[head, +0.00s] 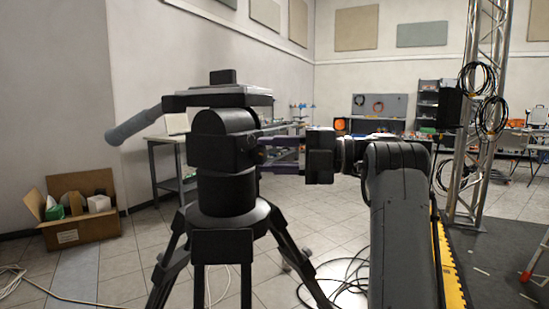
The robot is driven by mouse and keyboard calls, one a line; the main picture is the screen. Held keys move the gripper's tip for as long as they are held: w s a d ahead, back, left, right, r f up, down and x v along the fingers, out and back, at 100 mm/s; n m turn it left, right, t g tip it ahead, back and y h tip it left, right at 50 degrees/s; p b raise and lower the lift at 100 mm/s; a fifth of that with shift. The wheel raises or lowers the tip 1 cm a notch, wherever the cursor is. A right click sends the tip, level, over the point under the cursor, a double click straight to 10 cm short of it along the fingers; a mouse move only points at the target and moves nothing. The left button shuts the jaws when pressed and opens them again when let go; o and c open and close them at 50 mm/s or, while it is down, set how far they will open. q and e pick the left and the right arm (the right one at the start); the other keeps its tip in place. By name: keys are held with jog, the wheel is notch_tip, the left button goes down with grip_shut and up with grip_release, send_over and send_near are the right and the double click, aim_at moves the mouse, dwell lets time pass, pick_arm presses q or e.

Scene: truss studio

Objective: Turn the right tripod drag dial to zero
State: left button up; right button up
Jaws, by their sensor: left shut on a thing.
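A black tripod (226,240) with a fluid head (223,140) stands close in front of me, left of the middle. A flat plate (220,97) tops the head, and a grey pan handle (132,126) sticks out to the left.
An open cardboard box (80,213) stands on the floor at the left. A workbench (170,165) is behind the tripod. Black cables (335,280) lie on the floor near the tripod's right leg. A metal truss (477,110) with hanging cables rises at the right.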

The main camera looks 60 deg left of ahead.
pick_arm(q)
jog(key=o, duration=1.1)
jog(key=shift+c, duration=0.2)
jog(key=shift+w+d, duration=0.25)
jog(key=shift+w, duration=0.2)
jog(key=p+v, duration=0.5)
jog(key=v, duration=0.4)
jog(key=shift+w+d, duration=0.25)
jog(key=shift+w, duration=0.05)
